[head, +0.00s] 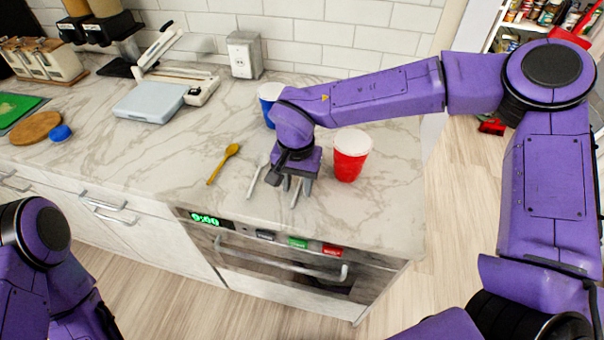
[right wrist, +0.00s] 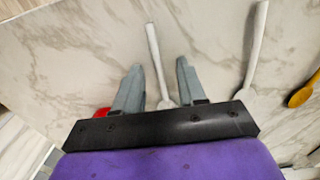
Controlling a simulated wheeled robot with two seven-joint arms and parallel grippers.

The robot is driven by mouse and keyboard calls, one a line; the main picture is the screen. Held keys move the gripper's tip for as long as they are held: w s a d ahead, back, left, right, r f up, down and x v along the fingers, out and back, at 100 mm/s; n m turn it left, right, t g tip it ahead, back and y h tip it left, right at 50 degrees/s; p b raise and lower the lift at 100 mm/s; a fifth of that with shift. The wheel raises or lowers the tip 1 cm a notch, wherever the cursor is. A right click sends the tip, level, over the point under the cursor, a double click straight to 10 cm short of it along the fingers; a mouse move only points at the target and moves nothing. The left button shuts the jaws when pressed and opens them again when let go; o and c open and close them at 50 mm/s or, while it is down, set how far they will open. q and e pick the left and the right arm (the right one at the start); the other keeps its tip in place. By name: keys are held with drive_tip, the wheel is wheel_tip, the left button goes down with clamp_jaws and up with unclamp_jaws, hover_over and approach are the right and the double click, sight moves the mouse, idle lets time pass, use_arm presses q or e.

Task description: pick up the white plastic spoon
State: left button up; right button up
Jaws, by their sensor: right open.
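Two slim white utensils lie on the marble counter. One white utensil (head: 297,193) is under my right gripper (head: 293,186), with its handle toward the counter's front edge. In the right wrist view this utensil (right wrist: 154,55) runs between the two open fingers (right wrist: 158,80), and its wider end is partly hidden by the gripper mount. The other white utensil (head: 256,178) lies to the left; it also shows in the right wrist view (right wrist: 255,48). I cannot tell surely which is the spoon. My right gripper is open and empty, pointing down. My left gripper is out of view.
A red cup (head: 349,163) stands close right of my right gripper. A blue cup (head: 266,108) stands behind my right forearm. A yellow-brown spoon (head: 222,165) lies further left. A kitchen scale (head: 150,101) sits at the back left. The oven (head: 290,262) is below the counter's front edge.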

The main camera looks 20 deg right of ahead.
drive_tip(key=shift+s+f, duration=0.15)
drive_tip(key=shift+f, duration=0.05)
clamp_jaws()
drive_tip(key=shift+r, duration=0.1)
